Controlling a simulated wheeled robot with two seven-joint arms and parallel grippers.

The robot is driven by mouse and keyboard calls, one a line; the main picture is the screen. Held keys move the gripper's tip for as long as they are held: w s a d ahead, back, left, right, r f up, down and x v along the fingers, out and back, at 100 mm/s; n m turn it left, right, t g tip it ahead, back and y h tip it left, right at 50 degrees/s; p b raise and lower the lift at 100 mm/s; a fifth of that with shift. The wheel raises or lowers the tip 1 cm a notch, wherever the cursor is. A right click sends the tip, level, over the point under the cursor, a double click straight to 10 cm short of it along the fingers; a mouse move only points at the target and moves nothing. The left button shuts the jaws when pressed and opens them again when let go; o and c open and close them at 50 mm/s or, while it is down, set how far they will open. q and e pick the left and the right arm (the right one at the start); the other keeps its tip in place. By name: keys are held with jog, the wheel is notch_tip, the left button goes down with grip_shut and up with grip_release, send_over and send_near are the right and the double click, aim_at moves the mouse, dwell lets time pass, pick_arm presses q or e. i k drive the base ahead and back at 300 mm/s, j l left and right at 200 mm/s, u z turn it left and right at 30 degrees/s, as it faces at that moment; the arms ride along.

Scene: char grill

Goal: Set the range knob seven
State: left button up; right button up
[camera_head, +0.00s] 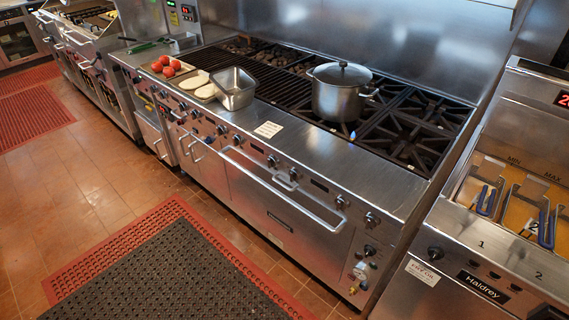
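The stainless range (400,185) runs diagonally across the middle of the view. A row of several round knobs lies along its front panel, among them a knob at the right end (372,218), one beside it (340,201) and one near the middle (272,161). A larger knob (369,250) sits lower on the right side of the front. No numbers are readable on the knobs, so I cannot tell which is seven or how each is turned. Neither of my grippers is in view.
A lidded pot (338,98) stands on the burners, with a blue flame below it. A metal pan (234,92) and a tray with tomatoes (168,68) sit on the left ledge. An oven handle (270,190) juts out. A fryer (470,235) stands right. Dark mats (165,275) cover the floor.

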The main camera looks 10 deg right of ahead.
aim_at(273, 161)
jog(key=i+j, duration=0.85)
jog(key=j, duration=0.15)
